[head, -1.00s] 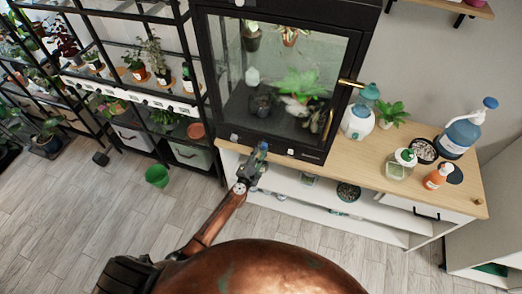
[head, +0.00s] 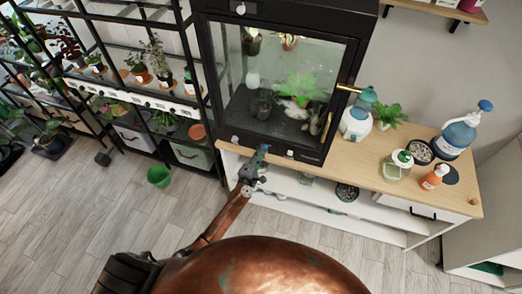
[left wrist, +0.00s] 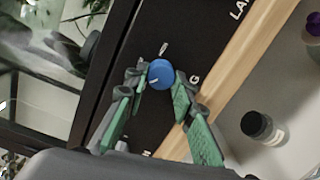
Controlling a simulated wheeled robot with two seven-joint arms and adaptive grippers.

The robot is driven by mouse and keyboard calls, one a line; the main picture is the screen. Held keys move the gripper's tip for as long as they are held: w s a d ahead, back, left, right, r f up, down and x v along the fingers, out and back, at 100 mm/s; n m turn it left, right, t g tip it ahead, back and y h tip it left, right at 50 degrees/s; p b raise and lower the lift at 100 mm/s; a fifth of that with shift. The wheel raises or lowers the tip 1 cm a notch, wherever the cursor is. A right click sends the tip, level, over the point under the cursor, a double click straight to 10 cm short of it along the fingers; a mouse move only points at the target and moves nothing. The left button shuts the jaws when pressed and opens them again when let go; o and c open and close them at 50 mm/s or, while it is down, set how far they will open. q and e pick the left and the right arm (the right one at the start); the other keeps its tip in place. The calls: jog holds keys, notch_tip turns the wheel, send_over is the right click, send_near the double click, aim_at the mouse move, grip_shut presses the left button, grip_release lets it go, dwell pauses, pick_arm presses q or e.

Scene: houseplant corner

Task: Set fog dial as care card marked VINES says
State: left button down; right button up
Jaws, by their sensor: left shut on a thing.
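A round blue dial (left wrist: 160,74) with a short white mark sits on the black front panel of the glass cabinet in the left wrist view. The white mark lies on the dial's lower left part. My left gripper (left wrist: 162,92) has its green fingers on both sides of the dial and is shut on it. A letter G shows beside the dial; the rest of its label is hidden. In the head view my left gripper (head: 260,158) is at the cabinet's (head: 272,146) lower front edge. I cannot make out a card reading VINES. My right gripper is not in view.
The wooden bench (head: 410,166) carries a white and teal bottle (head: 356,122), a blue pump bottle (head: 458,138) and an orange bottle (head: 434,177). Plant shelves with white labels (head: 130,92) stand at left.

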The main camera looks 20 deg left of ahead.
pick_arm(q)
jog(key=m+p, duration=0.4)
jog(key=m, duration=0.4)
jog(key=shift+d+r+m+y, duration=0.1)
jog(key=shift+r+m+y, duration=0.05)
jog(key=shift+m+y, duration=0.2)
jog(key=shift+m, duration=0.25)
jog(key=c, duration=1.6)
grip_release()
jog(key=s, duration=0.8)
jog(key=s+r, duration=0.1)
jog(key=s, duration=0.3)
jog(key=shift+a, duration=0.35)
jog(key=shift+f, duration=0.15)
